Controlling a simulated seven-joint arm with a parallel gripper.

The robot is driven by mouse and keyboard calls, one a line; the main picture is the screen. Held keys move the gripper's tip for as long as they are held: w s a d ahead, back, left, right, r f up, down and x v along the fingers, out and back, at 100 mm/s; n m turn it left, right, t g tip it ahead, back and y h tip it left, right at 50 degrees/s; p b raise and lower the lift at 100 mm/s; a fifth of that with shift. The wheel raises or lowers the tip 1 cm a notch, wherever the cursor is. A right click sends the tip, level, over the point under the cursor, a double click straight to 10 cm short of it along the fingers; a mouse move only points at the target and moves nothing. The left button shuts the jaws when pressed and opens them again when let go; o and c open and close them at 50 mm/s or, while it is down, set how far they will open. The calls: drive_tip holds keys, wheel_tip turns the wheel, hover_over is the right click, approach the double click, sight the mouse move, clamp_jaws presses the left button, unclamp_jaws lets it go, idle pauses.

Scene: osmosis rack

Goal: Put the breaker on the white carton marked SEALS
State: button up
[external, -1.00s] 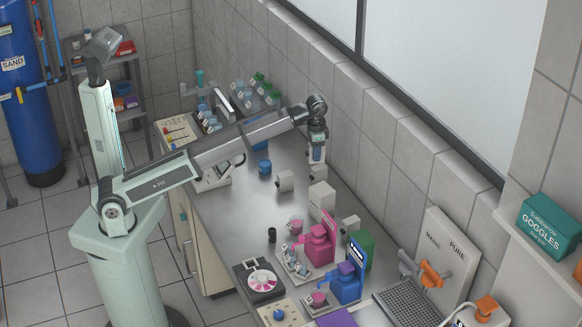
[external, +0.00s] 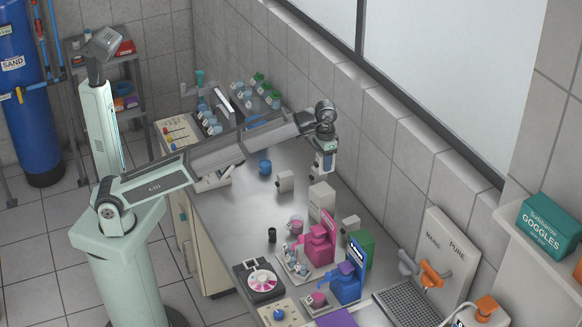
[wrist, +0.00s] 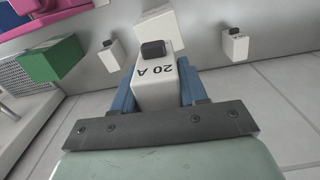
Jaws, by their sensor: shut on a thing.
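The breaker (wrist: 153,95) is a white block marked 20 A with a black toggle. My gripper (external: 325,164) is shut on it, with a blue finger on each side in the wrist view. A plain white carton (external: 321,195) stands on the bench below and just in front of my gripper in the external view. It also shows in the wrist view (wrist: 165,22), partly hidden behind the held breaker. I cannot read a SEALS mark on it. The held breaker is above the bench and appears apart from the carton.
Two other white blocks with dark toggles stand on either side of the carton, one left (external: 286,181) and one right (external: 349,224). A green box (external: 363,247) and a pink dispenser (external: 319,246) stand nearer the front. The tiled wall runs close behind.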

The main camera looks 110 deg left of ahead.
drive_tip(key=shift+f, duration=4.05)
drive_tip(key=shift+f, duration=0.15)
drive_tip(key=o, duration=1.1)
drive_tip(key=shift+r, duration=3.95)
